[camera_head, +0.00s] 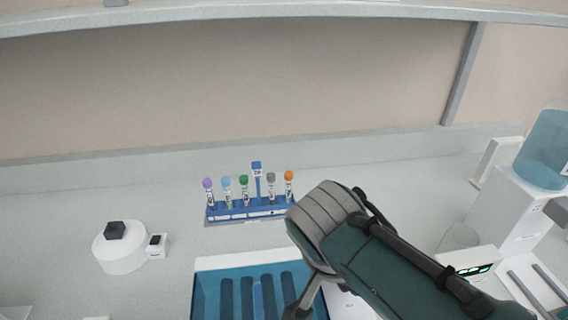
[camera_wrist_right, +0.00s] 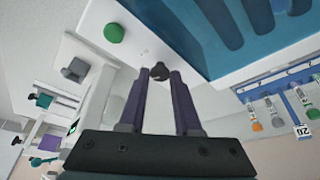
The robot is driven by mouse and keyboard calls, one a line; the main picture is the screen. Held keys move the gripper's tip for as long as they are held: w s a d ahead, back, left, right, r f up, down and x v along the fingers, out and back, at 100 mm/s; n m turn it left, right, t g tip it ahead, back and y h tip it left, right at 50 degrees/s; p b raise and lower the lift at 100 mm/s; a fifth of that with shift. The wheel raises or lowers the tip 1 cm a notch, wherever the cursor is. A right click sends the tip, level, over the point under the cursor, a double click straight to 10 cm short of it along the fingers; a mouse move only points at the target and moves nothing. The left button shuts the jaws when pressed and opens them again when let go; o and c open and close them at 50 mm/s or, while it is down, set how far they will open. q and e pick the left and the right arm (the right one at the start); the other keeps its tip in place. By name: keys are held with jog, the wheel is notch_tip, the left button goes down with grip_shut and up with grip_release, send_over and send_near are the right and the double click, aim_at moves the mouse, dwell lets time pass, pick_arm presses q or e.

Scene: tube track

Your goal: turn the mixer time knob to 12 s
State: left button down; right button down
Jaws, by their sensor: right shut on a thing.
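The mixer (camera_head: 232,260) is a white unit with a blue slotted top at the bottom middle of the head view; it also fills the top of the wrist view (camera_wrist_right: 141,38). Its dark knob (camera_wrist_right: 159,72) shows in the wrist view on the white front, with a green button (camera_wrist_right: 114,32) to its upper left. My right gripper (camera_wrist_right: 160,77) is shut on the knob, its two purple-grey fingers on either side. In the head view my right arm hides the knob, and no time reading or knob marking is legible. My left gripper is out of view.
A blue rack (camera_head: 246,214) of several capped tubes stands behind the mixer. A round white device with a black top (camera_head: 120,250) stands at left. At right are a white device with a green display (camera_head: 472,270) and a dispenser with a blue tank (camera_head: 545,150). Counter at left is mostly clear.

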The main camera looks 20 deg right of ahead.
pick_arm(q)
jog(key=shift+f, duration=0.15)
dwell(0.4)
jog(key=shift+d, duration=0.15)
pick_arm(e)
jog(key=c, duration=0.6)
grip_release()
